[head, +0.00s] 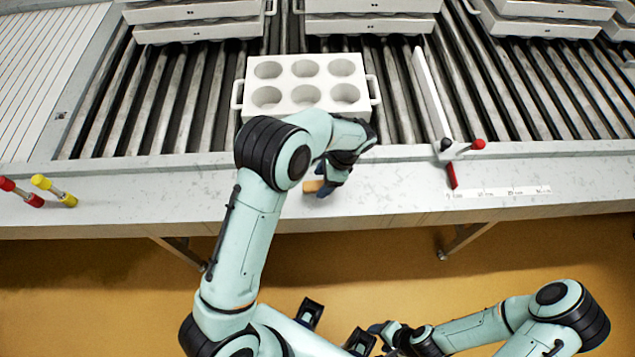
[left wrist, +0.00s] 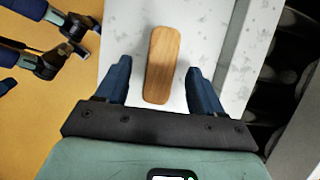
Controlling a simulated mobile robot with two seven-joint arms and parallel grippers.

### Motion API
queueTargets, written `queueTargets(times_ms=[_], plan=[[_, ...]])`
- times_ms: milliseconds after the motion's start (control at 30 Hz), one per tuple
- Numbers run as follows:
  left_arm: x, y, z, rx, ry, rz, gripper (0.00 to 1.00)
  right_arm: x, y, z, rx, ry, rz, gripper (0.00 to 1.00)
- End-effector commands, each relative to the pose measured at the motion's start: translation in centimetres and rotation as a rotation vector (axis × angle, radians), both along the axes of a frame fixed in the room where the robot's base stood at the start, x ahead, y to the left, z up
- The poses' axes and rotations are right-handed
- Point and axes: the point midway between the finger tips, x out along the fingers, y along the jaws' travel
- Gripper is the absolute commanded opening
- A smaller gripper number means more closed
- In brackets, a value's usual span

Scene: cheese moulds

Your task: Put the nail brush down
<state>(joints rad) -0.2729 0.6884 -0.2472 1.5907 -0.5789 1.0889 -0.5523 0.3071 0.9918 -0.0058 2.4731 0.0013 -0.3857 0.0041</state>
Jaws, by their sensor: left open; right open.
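The nail brush (head: 313,186) shows in the head view as a small tan piece on the pale counter ledge (head: 240,200), partly hidden by my left gripper (head: 326,186). In the left wrist view the brush (left wrist: 163,62) is a rounded wooden block lying on the counter; its bristles are not visible. My left gripper (left wrist: 159,72) is open, with one blue finger on each side of the brush and a visible gap to each. My right gripper (head: 380,328) is open, low in the head view, away from the counter and over the floor.
A white mould block (head: 250,92) with several round cups sits on the rollers behind my left arm. A white bar (head: 428,90) with a red knob stands to the right. Red and yellow handled tools (head: 52,190) lie at left. The ledge between them has free room.

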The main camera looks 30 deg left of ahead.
Motion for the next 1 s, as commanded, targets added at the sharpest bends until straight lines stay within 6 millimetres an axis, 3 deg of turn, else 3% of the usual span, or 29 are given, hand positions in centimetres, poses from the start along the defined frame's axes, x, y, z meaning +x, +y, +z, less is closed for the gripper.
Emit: queueTargets(times_ms=[200, 400, 600, 1000], plan=[[1.8, -1.6, 5.1, 0.001, -0.007, -0.003, 0.68, 0.3, 0.0, 0.6, 0.0, -0.003, 0.0, 0.6], [2.5, -2.6, 8.3, 0.003, -0.007, -0.001, 0.68, 0.6, 0.0, 1.1, 0.0, -0.007, 0.0, 0.6], [2.7, -3.0, 9.4, 0.003, -0.005, 0.0, 0.68, 0.6, 0.0, 1.2, 0.0, -0.008, 0.0, 0.6], [2.7, -3.0, 9.4, 0.004, -0.005, 0.0, 0.68, 0.6, 0.0, 1.2, 0.0, -0.007, 0.0, 0.6]])
